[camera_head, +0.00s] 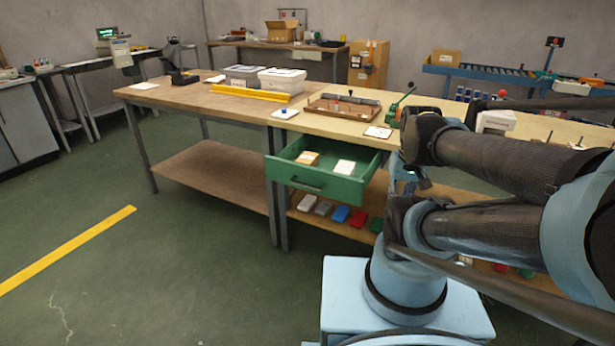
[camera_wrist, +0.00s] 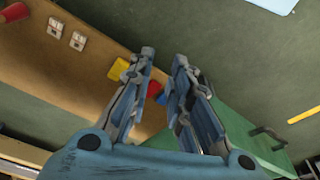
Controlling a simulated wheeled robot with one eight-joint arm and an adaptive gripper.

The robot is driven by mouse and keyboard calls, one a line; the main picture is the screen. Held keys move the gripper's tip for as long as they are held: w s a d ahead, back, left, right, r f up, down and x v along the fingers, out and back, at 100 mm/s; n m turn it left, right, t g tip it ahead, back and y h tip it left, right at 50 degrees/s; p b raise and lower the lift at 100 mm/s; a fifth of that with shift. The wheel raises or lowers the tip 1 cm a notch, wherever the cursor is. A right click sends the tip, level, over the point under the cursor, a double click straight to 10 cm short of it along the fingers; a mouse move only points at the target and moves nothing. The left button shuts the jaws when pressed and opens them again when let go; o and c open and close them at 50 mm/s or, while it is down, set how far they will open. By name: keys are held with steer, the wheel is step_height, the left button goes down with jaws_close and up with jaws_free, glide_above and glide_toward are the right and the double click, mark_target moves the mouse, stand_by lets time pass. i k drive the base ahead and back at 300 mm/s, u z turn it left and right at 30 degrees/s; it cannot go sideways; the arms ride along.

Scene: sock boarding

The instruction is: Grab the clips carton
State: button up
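An open green drawer (camera_head: 330,186) under the bench holds two small boxes. One is an orange-tan box with a pale top (camera_head: 307,158); the other is a white box (camera_head: 345,167) to its right. I cannot read a label on either, so I cannot tell which is the clips carton. My gripper (camera_wrist: 164,58) has its two fingers apart with nothing between them in the wrist view. The drawer's green outside (camera_wrist: 240,130) shows to the right of the fingers there; its contents are not visible. In the head view my arm mostly hides the gripper, right of the drawer.
Coloured packs, including a blue one (camera_head: 340,213), lie on the lower shelf. The benchtop (camera_head: 315,119) above the drawer carries a wooden tray (camera_head: 340,108), a green lever tool (camera_head: 397,107) and cards. The floor left of the drawer is clear.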

mark_target(309, 159)
steer(key=z, duration=0.05)
steer(key=k, duration=1.45)
steer(key=u, duration=0.5)
steer(key=i, duration=1)
